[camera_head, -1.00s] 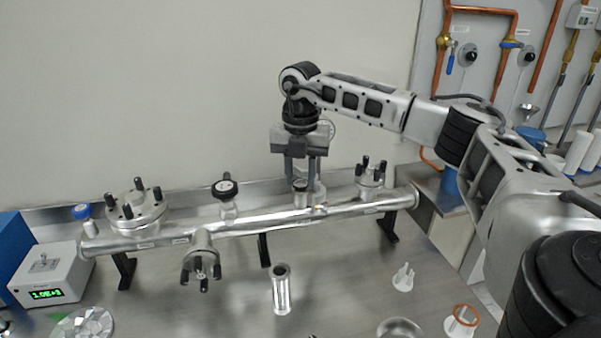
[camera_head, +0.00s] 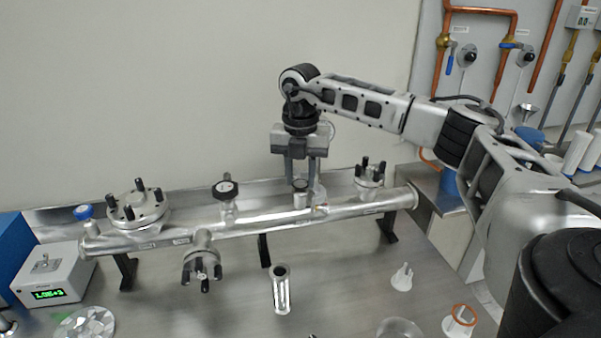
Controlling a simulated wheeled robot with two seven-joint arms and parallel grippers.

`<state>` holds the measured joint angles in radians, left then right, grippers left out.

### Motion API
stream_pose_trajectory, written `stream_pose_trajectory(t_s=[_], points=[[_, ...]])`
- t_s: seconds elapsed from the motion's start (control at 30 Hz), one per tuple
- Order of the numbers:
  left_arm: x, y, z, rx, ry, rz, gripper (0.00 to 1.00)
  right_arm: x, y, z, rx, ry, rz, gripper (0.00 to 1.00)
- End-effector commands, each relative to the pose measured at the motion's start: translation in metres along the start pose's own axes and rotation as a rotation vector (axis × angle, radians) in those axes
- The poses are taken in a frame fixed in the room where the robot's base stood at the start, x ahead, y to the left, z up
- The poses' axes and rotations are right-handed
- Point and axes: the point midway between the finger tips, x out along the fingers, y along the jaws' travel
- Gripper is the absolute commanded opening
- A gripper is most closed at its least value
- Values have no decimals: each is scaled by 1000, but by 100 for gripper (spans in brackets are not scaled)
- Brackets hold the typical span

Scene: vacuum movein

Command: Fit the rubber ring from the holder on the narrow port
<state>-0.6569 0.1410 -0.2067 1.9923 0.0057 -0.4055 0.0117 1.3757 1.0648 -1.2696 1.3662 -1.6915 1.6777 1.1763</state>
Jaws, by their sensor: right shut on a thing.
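The steel manifold (camera_head: 262,225) lies across the bench on dark supports. A short narrow port (camera_head: 300,201) stands up from it, right of the middle. My right gripper (camera_head: 301,183) points straight down over this port, its fingers on either side of a small dark-topped piece at the port's mouth. It is shut on that piece; I cannot tell whether it is a rubber ring. An orange ring (camera_head: 464,308) sits on a white holder (camera_head: 458,325) at the front right. A smaller white pronged holder (camera_head: 402,278) shows no ring. My left gripper is out of view.
Clamped flanges (camera_head: 137,207) and a black-knobbed valve (camera_head: 226,189) rise from the manifold left of my gripper; another clamped flange (camera_head: 370,175) stands close on its right. A steel cylinder (camera_head: 281,289) stands in front. A gauge box (camera_head: 51,275) sits at left.

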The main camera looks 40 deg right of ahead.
Motion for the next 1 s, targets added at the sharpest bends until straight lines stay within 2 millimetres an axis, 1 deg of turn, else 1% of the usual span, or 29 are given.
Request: stream_pose_trajectory(t_s=[0.43,1.0], points=[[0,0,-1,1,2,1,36,0,0,0,0,0,0,14],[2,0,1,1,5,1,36,7,0,0,0,0,1,14]])
